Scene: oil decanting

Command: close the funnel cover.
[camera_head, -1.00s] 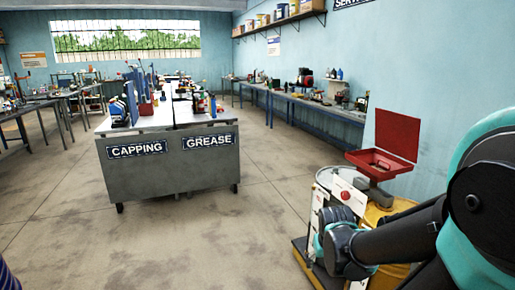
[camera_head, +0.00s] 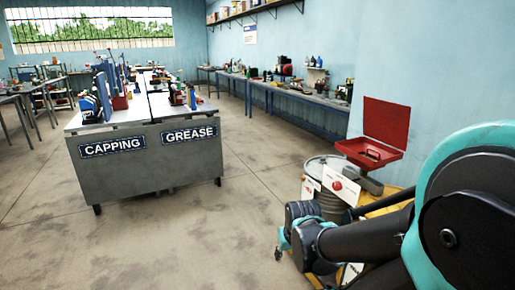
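My arm reaches in from the lower right, in front of and below the funnel. Its wrist is left of the funnel and apart from it. My gripper is at the far end of the wrist, mostly hidden by it, and I cannot see its fingers clearly. I see nothing of mine touching the cover.
A yellow drum or base shows partly behind my arm. A white tag with a red mark (camera_head: 338,184) hangs by the grey drum. A grey bench labelled CAPPING and GREASE (camera_head: 150,163) stands left. A blue wall is close behind the funnel. The concrete floor between is clear.

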